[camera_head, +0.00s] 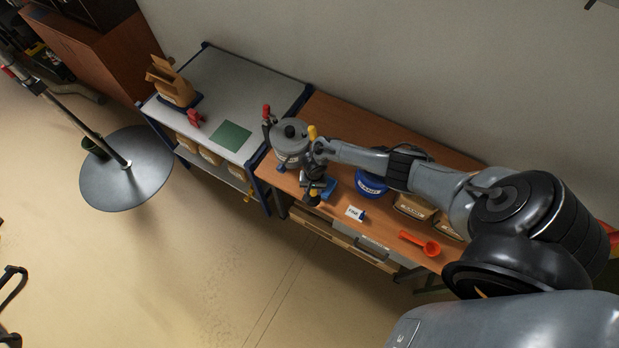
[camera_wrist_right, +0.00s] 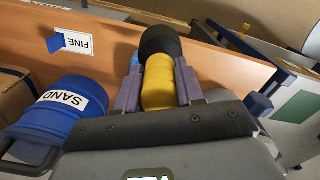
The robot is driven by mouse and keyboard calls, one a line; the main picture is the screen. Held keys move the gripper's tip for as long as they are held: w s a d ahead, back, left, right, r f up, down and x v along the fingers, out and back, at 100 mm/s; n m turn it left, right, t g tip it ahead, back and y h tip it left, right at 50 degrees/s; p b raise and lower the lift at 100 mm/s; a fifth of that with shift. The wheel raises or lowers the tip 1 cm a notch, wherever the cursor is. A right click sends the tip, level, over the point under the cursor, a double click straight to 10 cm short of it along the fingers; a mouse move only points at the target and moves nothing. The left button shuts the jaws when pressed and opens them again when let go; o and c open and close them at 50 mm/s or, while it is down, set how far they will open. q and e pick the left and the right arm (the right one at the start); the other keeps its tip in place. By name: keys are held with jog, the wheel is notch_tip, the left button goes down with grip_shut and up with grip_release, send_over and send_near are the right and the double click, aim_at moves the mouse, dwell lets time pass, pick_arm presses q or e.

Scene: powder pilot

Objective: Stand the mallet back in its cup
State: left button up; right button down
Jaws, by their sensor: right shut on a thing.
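My right gripper (camera_head: 316,184) is over the front part of the brown bench, just in front of the grey lidded pot (camera_head: 290,142). In the right wrist view its two fingers (camera_wrist_right: 158,78) are shut on the mallet (camera_wrist_right: 158,85), on a yellow part with a rounded black end beyond the fingertips. A small blue thing (camera_head: 330,188) is beside the gripper and partly hidden; I cannot tell whether it is the cup. My left gripper is not in view.
A blue SAND tub (camera_head: 371,183), a FINE card (camera_head: 355,213), cardboard boxes (camera_head: 414,207) and a red scoop (camera_head: 420,246) are on the bench (camera_head: 385,232). A grey table (camera_head: 244,84) with a green mat (camera_head: 230,135) adjoins at the left. The floor in front is clear.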

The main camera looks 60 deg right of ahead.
jog(key=d+f+b, duration=0.4)
jog(key=d+b, duration=0.2)
jog(key=d, duration=0.3)
jog(key=shift+w+f+b, duration=0.15)
jog(key=shift+w+b, duration=0.15)
jog(key=shift+w, duration=0.1)
dwell(0.4)
jog(key=shift+d, duration=0.1)
jog(key=shift+f+b, duration=0.4)
jog(key=shift+f, duration=0.2)
dwell(0.6)
jog(key=shift+c, duration=0.3)
grip_release()
